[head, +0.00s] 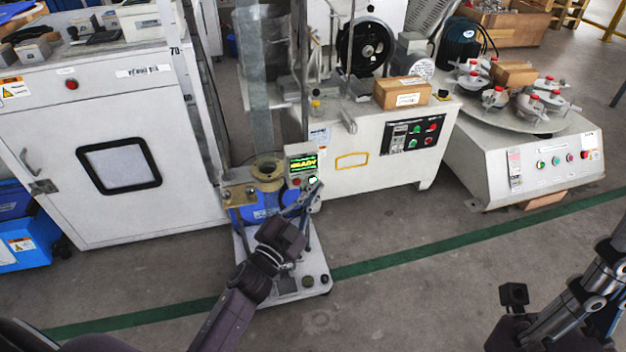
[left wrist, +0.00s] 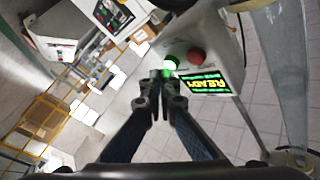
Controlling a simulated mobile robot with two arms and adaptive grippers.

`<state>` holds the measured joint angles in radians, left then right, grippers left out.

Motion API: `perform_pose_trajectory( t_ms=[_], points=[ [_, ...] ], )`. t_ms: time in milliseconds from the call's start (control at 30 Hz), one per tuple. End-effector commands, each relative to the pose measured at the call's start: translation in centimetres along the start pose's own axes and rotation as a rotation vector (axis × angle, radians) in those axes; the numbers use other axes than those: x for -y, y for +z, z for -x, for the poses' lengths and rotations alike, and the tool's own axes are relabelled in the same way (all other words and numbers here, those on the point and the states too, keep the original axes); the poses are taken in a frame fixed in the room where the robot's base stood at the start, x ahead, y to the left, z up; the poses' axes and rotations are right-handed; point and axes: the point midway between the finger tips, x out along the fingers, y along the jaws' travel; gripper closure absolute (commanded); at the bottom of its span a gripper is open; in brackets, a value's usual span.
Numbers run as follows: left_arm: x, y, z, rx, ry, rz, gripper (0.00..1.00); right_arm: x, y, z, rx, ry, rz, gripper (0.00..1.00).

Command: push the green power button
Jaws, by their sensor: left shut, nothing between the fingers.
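The green power button (left wrist: 171,62) is lit on a small grey control box (head: 302,163), beside a red button (left wrist: 196,56) and a green display reading READY (left wrist: 205,84). In the head view the green button (head: 312,181) shows as a bright spot below the display. My left gripper (head: 313,187) is shut and empty, its tips at the box's front. In the left wrist view the shut fingertips (left wrist: 161,75) are right by the green button; I cannot tell whether they touch it. My right arm is at the lower right, its fingertips not clearly seen.
A blue machine (head: 255,210) on a light base plate (head: 318,270) stands below the box. A white cabinet (head: 75,130) stands left, a white machine (head: 362,160) right, and a round-table machine (head: 540,140) farther right. The front floor is clear.

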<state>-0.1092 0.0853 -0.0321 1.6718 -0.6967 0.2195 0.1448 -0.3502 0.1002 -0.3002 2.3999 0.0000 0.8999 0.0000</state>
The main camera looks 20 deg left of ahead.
Motion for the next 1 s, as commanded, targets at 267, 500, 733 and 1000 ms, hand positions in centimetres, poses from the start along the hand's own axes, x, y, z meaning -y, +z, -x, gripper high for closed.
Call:
perform_pose_trajectory(
  t_ms=[267,500,733,1000],
  points=[
    [0.00,0.00,0.00,0.000,0.000,0.000,1.00,-0.01,0.00,0.00,0.000,0.000,0.000,1.00],
    [0.37,0.23,-0.44,-0.001,0.000,-0.001,1.00,-0.01,-0.04,-0.19,0.000,0.000,0.001,1.00],
    [0.50,0.44,-0.65,0.000,0.000,0.000,1.00,-0.01,-0.05,-0.22,0.000,0.000,0.000,1.00],
    [0.52,0.48,-0.68,0.000,0.000,0.000,1.00,0.00,-0.05,-0.22,0.000,0.000,0.001,1.00]
  ],
)
